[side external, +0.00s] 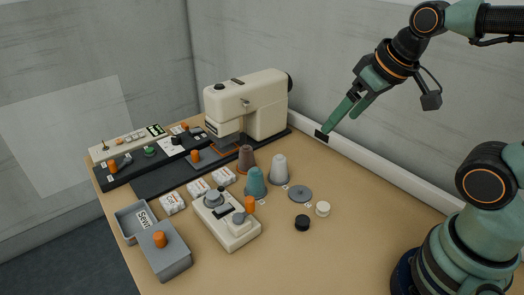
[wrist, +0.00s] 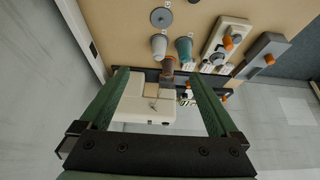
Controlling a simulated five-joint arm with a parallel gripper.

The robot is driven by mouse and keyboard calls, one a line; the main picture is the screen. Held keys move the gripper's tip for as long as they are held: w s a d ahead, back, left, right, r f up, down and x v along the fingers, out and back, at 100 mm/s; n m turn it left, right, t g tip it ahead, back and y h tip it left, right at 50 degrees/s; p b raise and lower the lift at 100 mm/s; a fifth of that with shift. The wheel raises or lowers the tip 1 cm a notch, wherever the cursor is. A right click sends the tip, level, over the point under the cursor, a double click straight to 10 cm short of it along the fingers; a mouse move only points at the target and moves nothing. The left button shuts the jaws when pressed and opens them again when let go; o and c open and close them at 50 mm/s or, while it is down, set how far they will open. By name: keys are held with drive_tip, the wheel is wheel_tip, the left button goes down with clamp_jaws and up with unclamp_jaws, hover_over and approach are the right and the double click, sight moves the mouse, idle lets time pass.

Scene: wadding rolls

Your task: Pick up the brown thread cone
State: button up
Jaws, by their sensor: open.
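The brown thread cone (side external: 246,159) stands upright on the table, in front of the sewing machine and behind the teal cone (side external: 256,182). A light grey cone (side external: 279,170) stands to its right. In the wrist view the brown cone (wrist: 168,64) shows between the fingertips, close to the sewing machine, partly overlapped by it. My gripper (side external: 340,122) is open and empty, raised in the air to the right of the machine and well apart from the cone. Its two green fingers (wrist: 158,75) frame the machine in the wrist view.
The cream sewing machine (side external: 247,105) stands tall behind the cones. A grey disc (side external: 300,194) and small spools lie right. The front right table is bare.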

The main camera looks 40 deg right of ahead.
drive_tip(key=w+r+m+g, duration=0.1)
drive_tip(key=w+r+m, duration=0.2)
drive_tip(key=w+m, duration=0.25)
drive_tip(key=m+g, duration=0.5)
drive_tip(key=m, duration=1.3)
hover_over(246, 146)
wheel_tip(246, 146, down, 11)
wheel_tip(246, 146, down, 15)
drive_tip(key=shift+f, duration=0.15)
clamp_jaws()
